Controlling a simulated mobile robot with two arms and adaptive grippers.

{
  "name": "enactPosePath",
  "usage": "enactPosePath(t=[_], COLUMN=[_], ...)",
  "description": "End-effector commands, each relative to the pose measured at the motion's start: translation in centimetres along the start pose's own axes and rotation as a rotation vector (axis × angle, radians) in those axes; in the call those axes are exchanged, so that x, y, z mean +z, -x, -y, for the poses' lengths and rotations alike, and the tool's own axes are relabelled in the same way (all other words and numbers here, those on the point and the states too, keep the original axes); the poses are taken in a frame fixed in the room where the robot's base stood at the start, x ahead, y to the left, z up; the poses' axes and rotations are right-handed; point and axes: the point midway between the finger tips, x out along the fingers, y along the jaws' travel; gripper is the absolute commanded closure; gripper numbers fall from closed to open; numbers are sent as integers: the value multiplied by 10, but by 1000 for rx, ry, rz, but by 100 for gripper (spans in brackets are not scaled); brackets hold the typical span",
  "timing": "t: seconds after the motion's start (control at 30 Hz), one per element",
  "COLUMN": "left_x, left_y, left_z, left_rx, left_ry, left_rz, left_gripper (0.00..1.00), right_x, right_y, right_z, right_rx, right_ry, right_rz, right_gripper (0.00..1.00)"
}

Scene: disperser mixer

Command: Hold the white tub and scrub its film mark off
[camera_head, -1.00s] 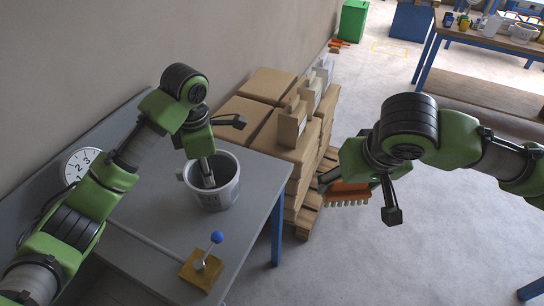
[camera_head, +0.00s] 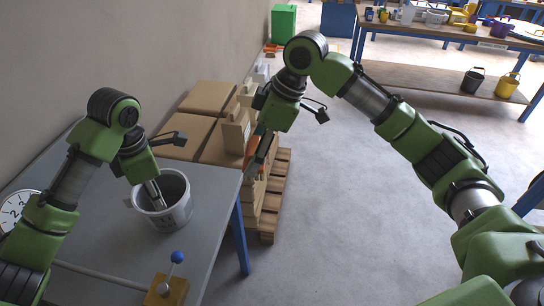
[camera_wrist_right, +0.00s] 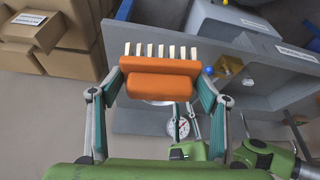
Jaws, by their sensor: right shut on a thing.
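The white tub (camera_head: 178,213), greyish in this light, stands upright on the grey table in the head view. Dark marks show on its outer side, but I cannot tell whether they are the film mark. My left gripper (camera_head: 157,200) reaches down into the tub at its left rim; its fingertips are too small and hidden to read. My right gripper (camera_head: 262,150) is above the boxes, right of the tub and apart from it. It is shut on an orange brush (camera_wrist_right: 160,84) with a row of pale bristles, seen close in the right wrist view.
A yellow block with a blue-knobbed lever (camera_head: 168,288) stands at the grey table's (camera_head: 100,235) front. A dial (camera_head: 14,212) is at the left. Stacked cardboard boxes (camera_head: 185,138) on a pallet stand behind the table. Open floor lies to the right; a workbench (camera_head: 430,38) is far back.

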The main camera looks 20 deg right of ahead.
Motion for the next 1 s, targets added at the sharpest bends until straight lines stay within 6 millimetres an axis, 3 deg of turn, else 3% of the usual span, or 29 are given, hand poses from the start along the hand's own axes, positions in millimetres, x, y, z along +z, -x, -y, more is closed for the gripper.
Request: enactPosePath(t=[0.2,0.5,0.77,1.0], left_x=[0,0,1,2], left_y=[0,0,-8,-44], left_z=[0,0,1,3], left_rx=[0,0,-2,-7], left_ry=[0,0,-1,0], left_rz=[0,0,2,5], left_gripper=[79,79,79,79], right_x=[-32,-60,-64,-64], right_y=[-11,-24,-28,-28], right_z=[0,10,13,13], right_rx=[-153,-313,-348,-347], right_ry=[366,762,855,854], right_rz=[-2,5,7,7], right_gripper=[52,52,52,52])
